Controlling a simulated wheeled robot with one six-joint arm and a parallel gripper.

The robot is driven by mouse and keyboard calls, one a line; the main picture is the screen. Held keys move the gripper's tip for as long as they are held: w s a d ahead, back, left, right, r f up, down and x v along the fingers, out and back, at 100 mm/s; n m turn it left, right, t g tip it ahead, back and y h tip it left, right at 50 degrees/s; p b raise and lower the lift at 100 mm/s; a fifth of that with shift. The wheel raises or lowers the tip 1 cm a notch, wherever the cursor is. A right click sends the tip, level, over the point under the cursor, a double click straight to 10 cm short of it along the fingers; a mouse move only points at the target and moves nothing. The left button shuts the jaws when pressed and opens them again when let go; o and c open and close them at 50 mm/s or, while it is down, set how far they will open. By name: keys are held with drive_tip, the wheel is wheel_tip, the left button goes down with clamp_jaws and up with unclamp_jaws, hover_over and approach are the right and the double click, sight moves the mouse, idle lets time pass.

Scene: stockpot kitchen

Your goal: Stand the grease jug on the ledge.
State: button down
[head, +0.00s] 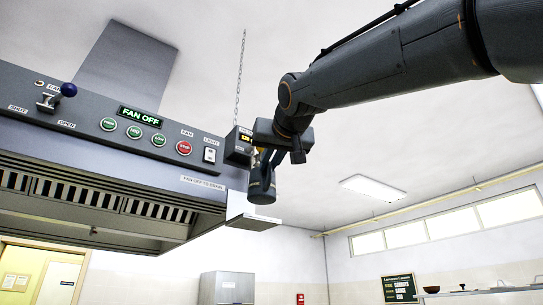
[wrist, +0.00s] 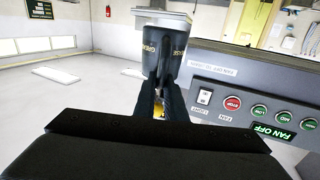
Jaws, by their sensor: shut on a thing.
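The grease jug (head: 262,187) is a dark grey vessel with lettering on its side, hanging roughly upright below my wrist in the head view. In the wrist view the jug (wrist: 164,52) appears upside down, with GREASE lettering in part readable. My gripper (head: 262,161) is shut on its upper part. In the wrist view the fingers (wrist: 162,103) close around it, with a bit of yellow between them. The ledge (head: 258,224) is a small flat shelf at the hood's right end, just below the jug. The ledge (wrist: 152,17) shows beyond the jug's base. A narrow gap seems to separate them.
The hood's control panel (head: 120,127), with FAN OFF display, buttons and light switch, is close to the left of the jug. A chain (head: 240,75) hangs from the ceiling near my wrist. The space right of the jug is open.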

drive_tip(key=shift+p+x, duration=0.45)
drive_tip(key=shift+x, duration=1.15)
drive_tip(key=f+p+x, duration=0.1)
drive_tip(key=p+x, duration=0.3)
drive_tip(key=x, duration=0.6)
drive_tip(key=shift+f, duration=0.25)
drive_tip(key=shift+f+b, duration=0.5)
drive_tip(key=shift+b, duration=0.25)
drive_tip(key=c, duration=1.7)
unclamp_jaws()
drive_tip(key=shift+c, duration=0.2)
drive_tip(key=shift+s, duration=0.1)
